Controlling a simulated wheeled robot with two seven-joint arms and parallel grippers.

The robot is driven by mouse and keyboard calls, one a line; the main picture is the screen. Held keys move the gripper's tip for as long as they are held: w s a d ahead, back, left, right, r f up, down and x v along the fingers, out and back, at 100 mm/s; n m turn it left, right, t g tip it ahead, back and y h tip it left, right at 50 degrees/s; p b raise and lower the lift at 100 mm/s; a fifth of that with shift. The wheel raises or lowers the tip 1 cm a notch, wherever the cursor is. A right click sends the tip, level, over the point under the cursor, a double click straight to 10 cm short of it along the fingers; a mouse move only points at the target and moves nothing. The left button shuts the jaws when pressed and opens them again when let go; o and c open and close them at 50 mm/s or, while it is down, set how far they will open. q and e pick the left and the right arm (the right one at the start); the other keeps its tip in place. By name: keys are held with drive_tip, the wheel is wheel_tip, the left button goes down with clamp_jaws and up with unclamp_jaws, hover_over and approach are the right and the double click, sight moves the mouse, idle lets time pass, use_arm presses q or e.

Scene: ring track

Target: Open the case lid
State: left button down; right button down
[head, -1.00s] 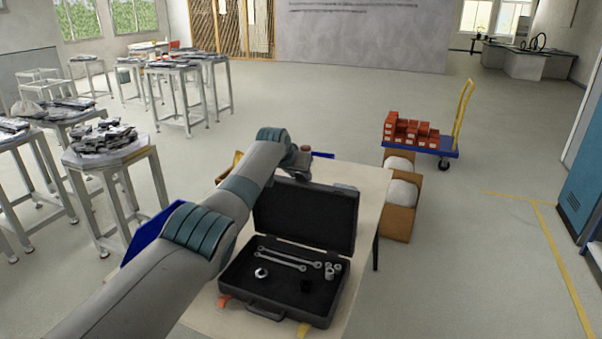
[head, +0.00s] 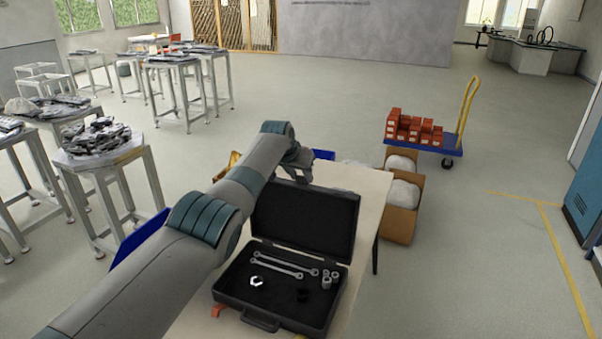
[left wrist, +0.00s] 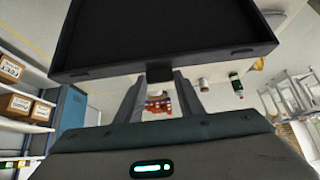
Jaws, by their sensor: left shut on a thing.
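The black tool case (head: 262,313) stands on the table with its lid (head: 305,219) raised, standing about upright and leaning slightly back. In its tray lie two wrenches (head: 280,264), a shiny nut (head: 257,281) and several small sockets (head: 330,278). My left gripper (head: 300,170) is at the lid's top edge, its fingertips hidden behind it. In the left wrist view the two fingers (left wrist: 158,82) meet the small tab at the middle of the lid's edge (left wrist: 225,51) and are shut on it. My right gripper does not show.
The pale table (head: 372,190) has free room right of the case. A blue bin (head: 323,155) is at its far edge. Cardboard boxes (head: 402,215) and a blue cart (head: 412,143) with red bins stand beyond it. Stands with metal parts (head: 95,140) are at left.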

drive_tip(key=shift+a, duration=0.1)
use_arm(q)
drive_tip(key=c, duration=1.2)
unclamp_jaws()
drive_tip(key=shift+s, duration=0.1)
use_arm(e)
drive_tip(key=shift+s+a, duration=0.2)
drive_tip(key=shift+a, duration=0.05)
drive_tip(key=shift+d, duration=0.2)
use_arm(q)
drive_tip(key=shift+s+r, duration=0.1)
